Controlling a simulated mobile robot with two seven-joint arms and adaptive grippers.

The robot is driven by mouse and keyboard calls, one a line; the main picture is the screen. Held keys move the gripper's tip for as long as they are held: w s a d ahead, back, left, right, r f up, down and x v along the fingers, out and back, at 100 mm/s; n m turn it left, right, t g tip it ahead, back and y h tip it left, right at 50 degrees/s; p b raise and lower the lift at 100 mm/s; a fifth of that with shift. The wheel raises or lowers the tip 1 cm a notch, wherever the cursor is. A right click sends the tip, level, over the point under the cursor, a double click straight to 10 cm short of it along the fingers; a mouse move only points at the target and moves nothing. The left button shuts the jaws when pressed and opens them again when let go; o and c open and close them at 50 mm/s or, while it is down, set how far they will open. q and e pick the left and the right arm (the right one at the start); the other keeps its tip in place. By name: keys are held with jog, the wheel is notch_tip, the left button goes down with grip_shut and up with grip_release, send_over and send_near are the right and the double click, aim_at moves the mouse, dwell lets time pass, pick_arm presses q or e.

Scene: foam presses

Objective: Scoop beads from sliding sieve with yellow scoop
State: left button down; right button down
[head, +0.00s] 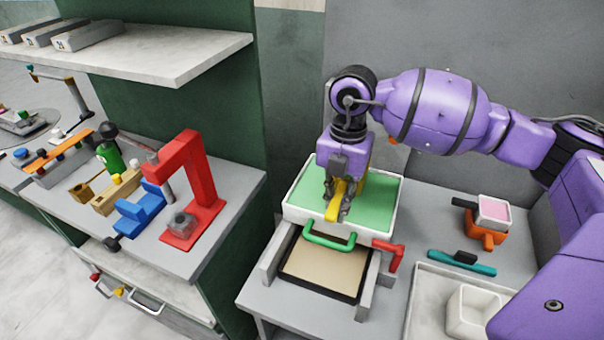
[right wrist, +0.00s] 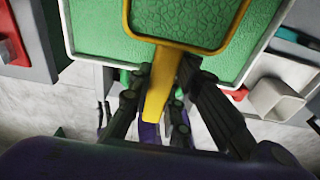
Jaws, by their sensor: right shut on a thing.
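The sliding sieve (head: 394,216) is a white box with a green handle at its front, filled with green beads (head: 383,190). My right gripper (head: 340,207) points down over the beads. It is shut on the yellow scoop (head: 334,212). In the right wrist view the fingers (right wrist: 160,88) grip the handle of the yellow scoop (right wrist: 157,103). There the scoop's yellow rim frames green, with more green around it. I cannot tell how deep the scoop sits or how many beads it holds. My left gripper is not in view.
The sieve sits on grey rails (head: 276,262) over a tan tray (head: 322,268), with a red handle (head: 390,252) beside it. A red press (head: 197,180) stands on the left bench.

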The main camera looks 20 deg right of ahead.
jog(key=shift+t+h, duration=0.3)
jog(key=shift+t, duration=0.1)
jog(key=shift+s+a+r, duration=0.15)
jog(key=shift+r, duration=0.5)
jog(key=shift+s+a+r, duration=0.1)
jog(key=shift+s+r, duration=0.1)
jog(key=shift+r, duration=0.5)
jog(key=shift+s+a+r, duration=0.15)
jog(key=shift+r, duration=0.5)
